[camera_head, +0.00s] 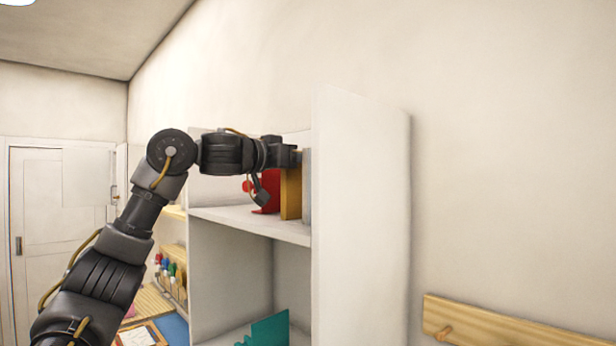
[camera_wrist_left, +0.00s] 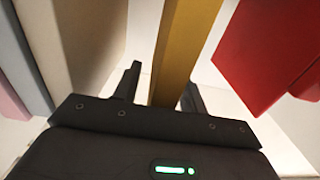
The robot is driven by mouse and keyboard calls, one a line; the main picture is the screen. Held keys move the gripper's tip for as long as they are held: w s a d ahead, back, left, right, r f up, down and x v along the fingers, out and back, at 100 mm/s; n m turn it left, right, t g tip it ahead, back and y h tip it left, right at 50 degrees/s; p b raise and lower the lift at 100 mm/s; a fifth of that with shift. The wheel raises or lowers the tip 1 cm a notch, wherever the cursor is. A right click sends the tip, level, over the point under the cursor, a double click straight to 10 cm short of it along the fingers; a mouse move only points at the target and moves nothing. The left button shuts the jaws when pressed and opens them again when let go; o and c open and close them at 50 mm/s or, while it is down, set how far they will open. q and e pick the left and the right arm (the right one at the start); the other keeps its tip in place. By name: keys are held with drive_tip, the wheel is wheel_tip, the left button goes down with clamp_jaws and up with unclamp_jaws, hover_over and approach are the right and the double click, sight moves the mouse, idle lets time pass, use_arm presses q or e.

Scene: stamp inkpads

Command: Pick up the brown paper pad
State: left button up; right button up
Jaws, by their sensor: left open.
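The brown paper pad (camera_head: 291,192) looks mustard-brown and stands upright on the upper shelf, beside a red item. In the left wrist view the pad (camera_wrist_left: 183,42) is a narrow edge running down between my fingers. My left gripper (camera_head: 294,157) is at the pad's upper part. In the left wrist view the gripper (camera_wrist_left: 162,80) is open, with one finger on each side of the pad. There is a gap on the left finger's side; contact on the right side is unclear. My right gripper is not in view.
The red item (camera_head: 269,190) and a greyish upright item (camera_head: 307,185) flank the pad closely. The white shelf's tall side panel (camera_head: 360,220) stands just right. A teal item (camera_head: 270,329) sits on the lower shelf. A wooden peg rail (camera_head: 520,325) is on the right wall.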

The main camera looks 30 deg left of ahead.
use_arm(q)
drive_tip(key=shift+s, duration=0.2)
drive_tip(key=c, duration=0.4)
clamp_jaws()
